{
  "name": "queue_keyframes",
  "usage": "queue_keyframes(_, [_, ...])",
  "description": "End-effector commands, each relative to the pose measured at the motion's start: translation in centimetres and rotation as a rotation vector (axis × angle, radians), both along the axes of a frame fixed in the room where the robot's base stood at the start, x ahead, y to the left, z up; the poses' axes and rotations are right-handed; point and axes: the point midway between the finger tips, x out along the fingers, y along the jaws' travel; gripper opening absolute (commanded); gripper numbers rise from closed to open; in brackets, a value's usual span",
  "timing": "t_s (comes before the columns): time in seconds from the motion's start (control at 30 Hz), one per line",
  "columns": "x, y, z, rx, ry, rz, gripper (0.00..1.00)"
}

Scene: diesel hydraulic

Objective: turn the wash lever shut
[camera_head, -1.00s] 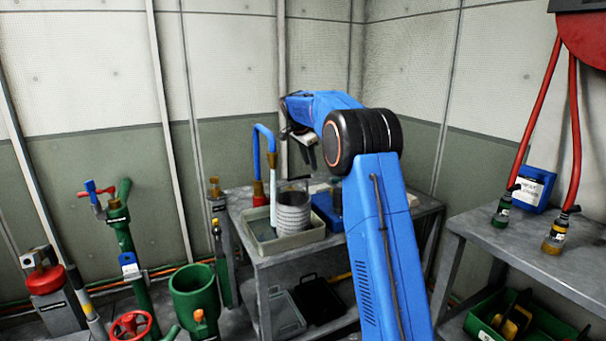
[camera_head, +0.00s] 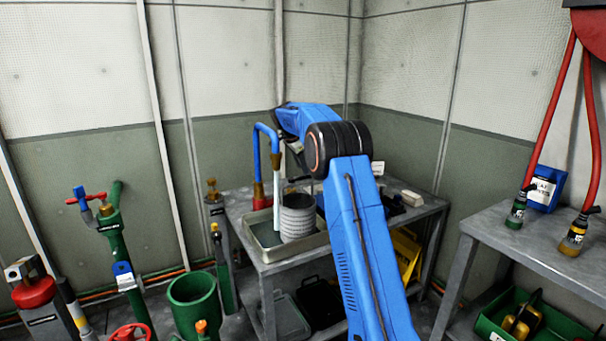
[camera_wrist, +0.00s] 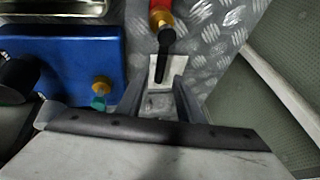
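A black lever (camera_wrist: 167,42) sticks out from a red and brass fitting (camera_wrist: 160,14) at the top of the wrist view. It reaches down the picture toward my gripper (camera_wrist: 160,90). In the head view my arm hides this lever, and my gripper is mostly hidden too. A blue pipe (camera_head: 257,152) with red and brass ends stands at the wash tray (camera_head: 258,249).
A blue box (camera_wrist: 75,60) lies left of the fingers, with a brass and teal fitting (camera_wrist: 99,90). A ribbed grey cylinder (camera_head: 298,218) stands in the tray on the bench (camera_head: 290,258). Another bench (camera_head: 535,250) with red hoses stands at right.

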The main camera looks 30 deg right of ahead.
Motion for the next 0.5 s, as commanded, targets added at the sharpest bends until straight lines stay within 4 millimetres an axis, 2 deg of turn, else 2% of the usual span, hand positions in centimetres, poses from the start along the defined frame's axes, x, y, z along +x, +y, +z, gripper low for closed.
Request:
queue_keyframes(0.23, [0.6,-1.3,-3.0,0.0,0.001,0.0,0.33])
queue_keyframes(0.5, [0.8,-1.7,-4.0,0.0,-0.001,-0.001,0.33])
